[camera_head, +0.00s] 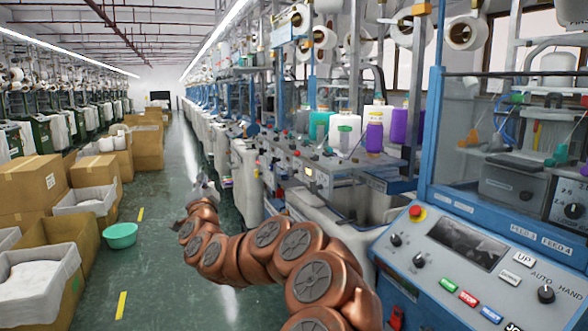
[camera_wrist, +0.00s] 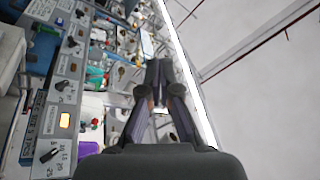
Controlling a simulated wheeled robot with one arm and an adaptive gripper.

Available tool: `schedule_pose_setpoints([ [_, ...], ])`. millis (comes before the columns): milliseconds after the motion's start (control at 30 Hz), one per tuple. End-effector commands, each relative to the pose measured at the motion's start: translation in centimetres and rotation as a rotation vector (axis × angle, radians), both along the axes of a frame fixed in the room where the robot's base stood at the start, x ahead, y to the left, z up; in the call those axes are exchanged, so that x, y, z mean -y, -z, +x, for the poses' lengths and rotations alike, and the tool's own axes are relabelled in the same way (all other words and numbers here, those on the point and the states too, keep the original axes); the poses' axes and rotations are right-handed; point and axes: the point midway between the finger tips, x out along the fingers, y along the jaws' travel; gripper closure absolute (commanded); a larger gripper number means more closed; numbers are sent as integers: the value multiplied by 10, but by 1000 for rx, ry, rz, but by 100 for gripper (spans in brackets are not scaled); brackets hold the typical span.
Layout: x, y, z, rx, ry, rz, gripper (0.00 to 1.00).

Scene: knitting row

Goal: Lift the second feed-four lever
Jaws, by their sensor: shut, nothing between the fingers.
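My gripper (camera_head: 203,184) is a small grey shape at the far end of my copper-coloured arm, over the aisle beside the row of knitting machines. In the wrist view my gripper (camera_wrist: 157,72) has its fingertips together and nothing between them. A plate reading FEED 4 (camera_head: 556,243) is on the blue front machine at the right, beside a FEED 3 plate (camera_head: 508,231). I cannot make out the second feed-four lever for certain in either view. The wrist view is tilted and shows a machine's grey panel (camera_wrist: 68,68) with dark knobs, left of the fingers and apart from them.
The front machine's control panel (camera_head: 470,262) has knobs, coloured buttons and a red stop knob (camera_head: 416,212). White and purple yarn cones (camera_head: 374,131) stand on the machines behind. Boxes (camera_head: 95,171) and a green basin (camera_head: 120,235) line the aisle's left side. The aisle floor between is clear.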

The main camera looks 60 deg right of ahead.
Motion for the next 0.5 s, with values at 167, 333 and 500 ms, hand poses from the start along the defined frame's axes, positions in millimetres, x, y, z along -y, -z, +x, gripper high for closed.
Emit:
schedule_pose_setpoints([
  [167,98,28,-67,155,302,-3,100],
  [333,143,46,-120,239,489,-26,100],
  [500,157,51,-143,273,563,-41,100],
])
